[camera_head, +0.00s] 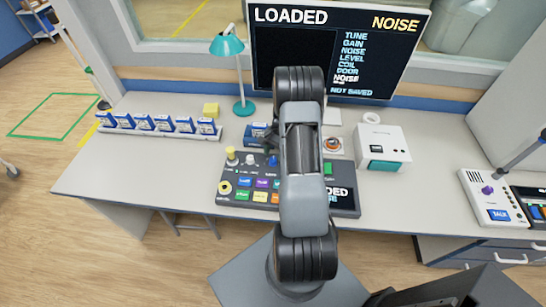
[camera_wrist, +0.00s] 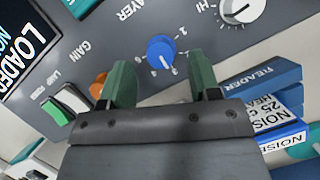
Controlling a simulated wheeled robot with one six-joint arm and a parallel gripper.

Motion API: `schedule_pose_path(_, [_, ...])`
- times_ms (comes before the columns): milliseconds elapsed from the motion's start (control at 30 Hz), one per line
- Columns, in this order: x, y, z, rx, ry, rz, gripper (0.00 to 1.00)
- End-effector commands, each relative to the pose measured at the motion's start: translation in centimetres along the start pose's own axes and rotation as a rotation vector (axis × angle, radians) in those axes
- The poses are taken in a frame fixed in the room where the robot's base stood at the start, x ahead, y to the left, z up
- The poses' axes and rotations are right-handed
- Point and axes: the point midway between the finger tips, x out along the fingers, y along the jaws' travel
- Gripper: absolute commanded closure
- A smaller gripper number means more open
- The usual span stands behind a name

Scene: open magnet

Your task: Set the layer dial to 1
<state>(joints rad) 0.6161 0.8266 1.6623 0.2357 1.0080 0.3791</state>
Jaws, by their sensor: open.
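The layer dial (camera_wrist: 162,51) is a round blue knob on the grey control panel, seen in the wrist view. Its white pointer mark is toward the bottom of the picture. The partly cut-off label "AYER" is above left. My gripper (camera_wrist: 159,66) is open, with one green finger at the left and one at the right of the dial in the picture. The gap between them looks empty, and I cannot tell whether they touch the dial. In the head view my arm mostly hides the gripper.
An orange knob (camera_wrist: 98,84), a green button (camera_wrist: 58,110) and a white dial (camera_wrist: 238,10) are near the fingers. Blue boxes (camera_wrist: 262,84) lie at the right. In the head view, a monitor (camera_head: 292,55) reading LOADED and NOISE stands behind the desk (camera_head: 135,178).

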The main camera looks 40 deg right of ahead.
Motion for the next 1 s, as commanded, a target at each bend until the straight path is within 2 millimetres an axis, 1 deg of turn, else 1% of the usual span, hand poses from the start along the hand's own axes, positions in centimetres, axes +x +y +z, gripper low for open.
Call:
schedule_pose_path(100, [1.3, 0.0, 0.0, -0.001, -0.001, 0.001, 0.43])
schedule_pose_path(300, [2.4, 0.0, 0.0, -0.001, 0.001, 0.000, 0.43])
schedule_pose_path(633, [2.6, 0.0, -0.1, -0.001, 0.001, -0.001, 0.43])
schedule_pose_path(1000, [2.6, 0.0, -0.1, -0.001, 0.001, -0.001, 0.79])
